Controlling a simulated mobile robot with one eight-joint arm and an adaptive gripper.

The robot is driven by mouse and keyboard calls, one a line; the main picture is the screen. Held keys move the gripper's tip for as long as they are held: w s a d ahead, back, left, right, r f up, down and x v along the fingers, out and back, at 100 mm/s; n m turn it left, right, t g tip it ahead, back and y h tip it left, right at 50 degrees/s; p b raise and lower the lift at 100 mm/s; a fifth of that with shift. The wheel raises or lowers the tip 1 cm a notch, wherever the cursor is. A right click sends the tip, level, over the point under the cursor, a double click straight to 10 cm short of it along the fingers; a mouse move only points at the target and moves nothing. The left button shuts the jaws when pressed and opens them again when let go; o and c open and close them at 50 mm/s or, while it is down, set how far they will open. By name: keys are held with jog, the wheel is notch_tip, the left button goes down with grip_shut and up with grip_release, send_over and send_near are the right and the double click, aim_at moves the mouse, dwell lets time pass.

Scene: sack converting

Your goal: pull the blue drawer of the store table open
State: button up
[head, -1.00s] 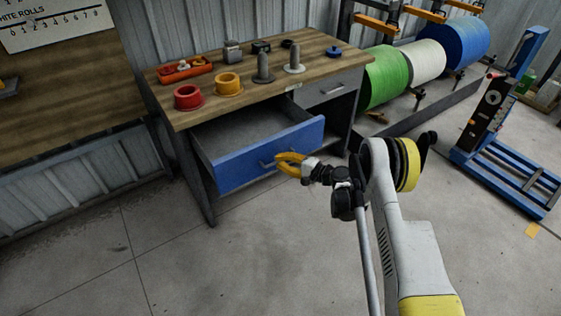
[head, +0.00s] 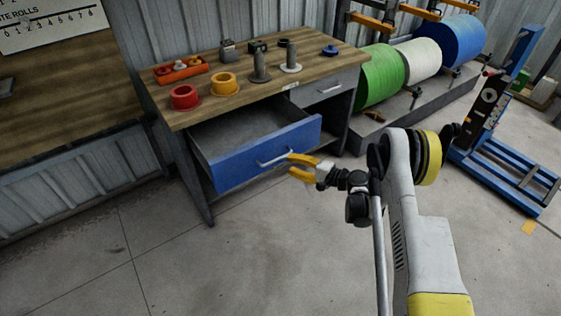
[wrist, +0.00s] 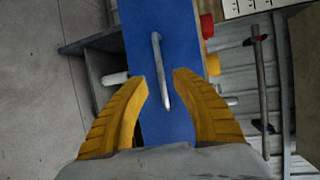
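The blue drawer (head: 240,163) of the store table (head: 345,50) stands pulled out, and its inside shows empty. Its pale bar handle (head: 277,158) runs across the front. My gripper (head: 290,166) is just in front of the drawer, near the right end of the handle. In the wrist view, my gripper's yellow fingers (wrist: 160,80) are spread apart, with the blue drawer front (wrist: 150,20) beyond them. The handle (wrist: 160,70) lies in line with the gap between the fingers, and the fingers look clear of it.
On the table top are a red ring (head: 185,97), a yellow ring (head: 224,85), an orange tray (head: 181,72) and grey spindles (head: 261,67). A closed grey drawer (head: 330,87) is at right. Green (head: 380,77) and blue rolls (head: 450,42) stand behind. The floor in front is clear.

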jog(key=v, duration=0.5)
jog(key=shift+s+d, duration=0.1)
jog(key=s+r+n+g+h, duration=0.1)
jog(key=s+r+n+h, duration=0.15)
jog(key=r, duration=0.85)
jog(key=s+r+n+g+h, duration=0.1)
jog(key=s+r+h, duration=0.3)
jog(key=r, duration=0.6)
jog(key=s+d+r+n+h, duration=0.1)
jog(key=s+d+r+h, duration=0.1)
jog(key=s, duration=0.7)
jog(key=s+d+r+n+h, duration=0.1)
jog(key=s+d, duration=0.3)
jog(key=s, duration=0.5)
jog(key=s+d+r+n+h, duration=0.2)
jog(key=s+d+r+h, duration=0.1)
jog(key=s, duration=0.7)
jog(key=shift+d+r+h, duration=0.25)
jog(key=shift+d+h, duration=0.1)
jog(key=shift+h, duration=0.1)
